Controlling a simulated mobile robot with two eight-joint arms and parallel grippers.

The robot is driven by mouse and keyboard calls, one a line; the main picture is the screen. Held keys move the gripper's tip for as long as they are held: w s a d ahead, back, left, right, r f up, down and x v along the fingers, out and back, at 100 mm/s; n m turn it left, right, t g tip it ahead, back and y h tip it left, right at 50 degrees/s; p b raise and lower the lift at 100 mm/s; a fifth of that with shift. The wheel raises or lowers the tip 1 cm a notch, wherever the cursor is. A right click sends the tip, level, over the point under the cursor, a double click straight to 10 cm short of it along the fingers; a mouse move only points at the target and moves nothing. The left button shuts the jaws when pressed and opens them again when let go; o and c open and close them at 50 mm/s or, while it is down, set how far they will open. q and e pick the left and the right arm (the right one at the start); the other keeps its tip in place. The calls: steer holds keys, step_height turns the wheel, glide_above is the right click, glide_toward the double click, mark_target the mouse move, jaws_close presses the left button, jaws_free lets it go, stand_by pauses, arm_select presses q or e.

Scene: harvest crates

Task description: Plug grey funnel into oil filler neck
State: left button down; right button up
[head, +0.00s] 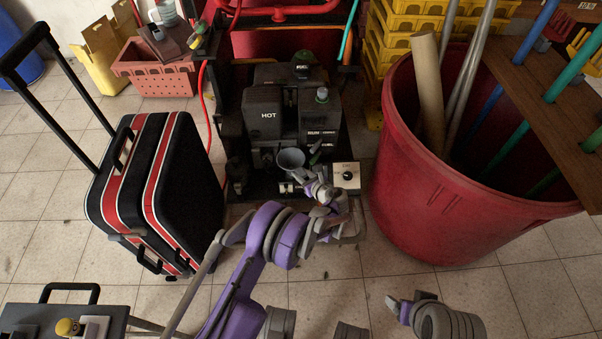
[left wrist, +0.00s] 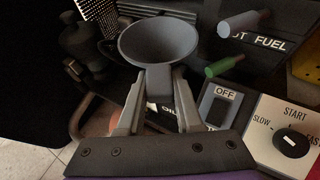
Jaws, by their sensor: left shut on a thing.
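The grey funnel (head: 291,158) is upright, its wide mouth facing up, in front of the black engine unit (head: 268,115). My left gripper (head: 308,180) is shut on it. In the left wrist view the funnel (left wrist: 158,42) stands between the two fingers of my left gripper (left wrist: 158,88), which hold it below the cone. A partly covered label that seems to read OIL shows behind the fingers. I cannot make out the oil filler neck or whether the funnel's lower end touches it. My right gripper (head: 396,303) is low at the right, away from the unit; its jaw opening is unclear.
A panel with a START dial (head: 346,177) and an OFF switch (left wrist: 218,103) sit close right of my left gripper. A green handle (left wrist: 225,65) juts out beside the funnel. A red bin (head: 440,200) stands right, a black suitcase (head: 185,190) left.

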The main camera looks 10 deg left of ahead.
arm_select(q)
steer(key=shift+f, duration=1)
steer(key=c, duration=0.5)
jaws_free()
steer(key=shift+s+d, duration=0.1)
steer(key=p+v, duration=0.2)
steer(key=v, duration=0.8)
steer(key=shift+s+d+r, duration=0.15)
steer(key=shift+d+r, duration=0.05)
